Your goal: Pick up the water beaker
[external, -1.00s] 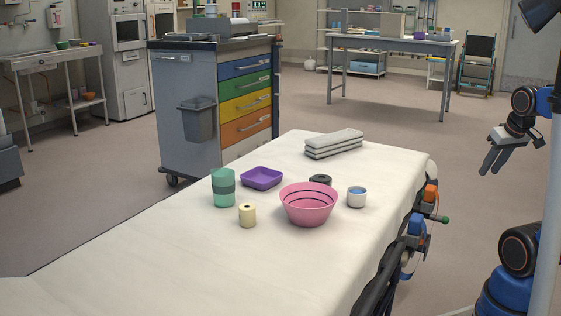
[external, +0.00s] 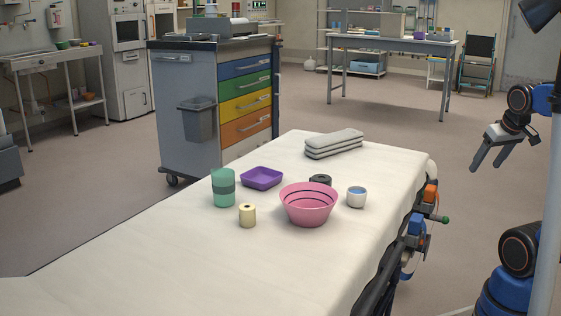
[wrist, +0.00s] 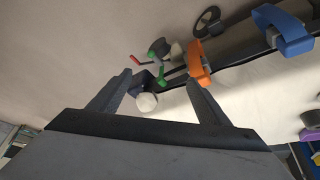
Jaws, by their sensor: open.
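A small white cup with a blue inside (external: 357,198), which looks like the water beaker, stands upright on the white-covered stretcher (external: 200,262), just right of a pink bowl (external: 308,208). My gripper (external: 489,164) is open and empty, off the right side of the stretcher and well apart from the cup. In the wrist view my two fingers (wrist: 158,82) are spread, with the stretcher's side fittings beyond them. I cannot make out the cup for sure in the wrist view.
Near the cup are a black roll (external: 320,181), a purple tray (external: 262,178), a green container (external: 223,187) and a cream roll (external: 247,215). Folded grey cloths (external: 334,144) lie at the far end. Orange (external: 431,194) and blue clamps line the near right edge.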

